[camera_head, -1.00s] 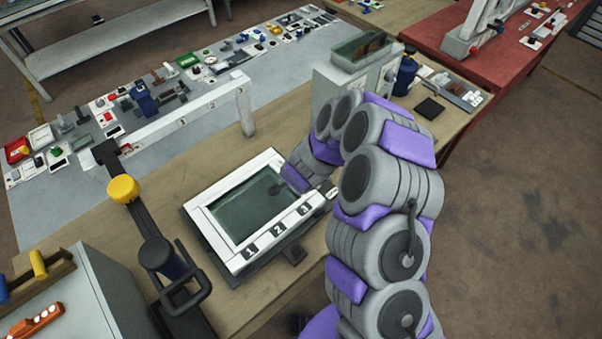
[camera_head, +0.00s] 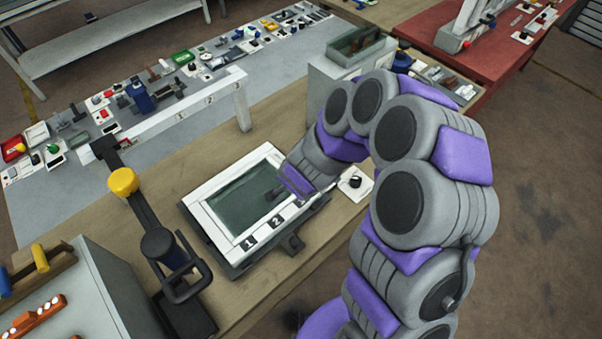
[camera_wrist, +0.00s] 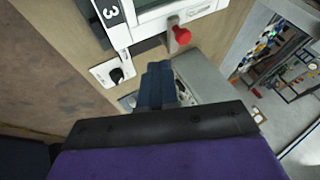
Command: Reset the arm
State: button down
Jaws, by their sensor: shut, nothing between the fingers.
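My purple and grey arm reaches from the bottom right over the wooden table in the head view. My gripper (camera_head: 274,194) is above the white-framed dark panel (camera_head: 205,208) marked with numbers, near its right part. In the wrist view the fingers of my gripper (camera_wrist: 160,72) are together and empty. Beyond them show the frame corner with the number 3 (camera_wrist: 112,14), a red knob (camera_wrist: 180,34) and a white plate with a black knob (camera_wrist: 118,74). I cannot tell the exact gap between fingertips and panel.
A black clamp-like stand with a yellow knob (camera_head: 123,182) stands left of the panel. A grey box (camera_head: 322,84) stands behind the arm. Open floor (camera_head: 540,200) lies at the right.

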jog(key=shift+s+d+r, duration=0.1)
jog(key=shift+d+r, duration=0.1)
jog(key=shift+d, duration=0.35)
jog(key=shift+a, duration=0.1)
jog(key=s+a+r+n+g+y+b, duration=0.3)
jog(key=s+r+n+y+b, duration=0.25)
jog(key=s+r, duration=0.3)
jog(key=s+d+n+g+h+b, duration=0.1)
jog(key=s+d+g+h+b, duration=0.1)
jog(key=s+d, duration=0.7)
jog(key=s+d+r+n+g+h+b, duration=0.1)
jog(key=s+d+n+g+h+b, duration=0.1)
jog(key=s+d, duration=0.7)
jog(key=s+g+h+b, duration=0.1)
jog(key=s+b, duration=0.1)
jog(key=s, duration=0.4)
jog(key=shift+g+b, duration=0.4)
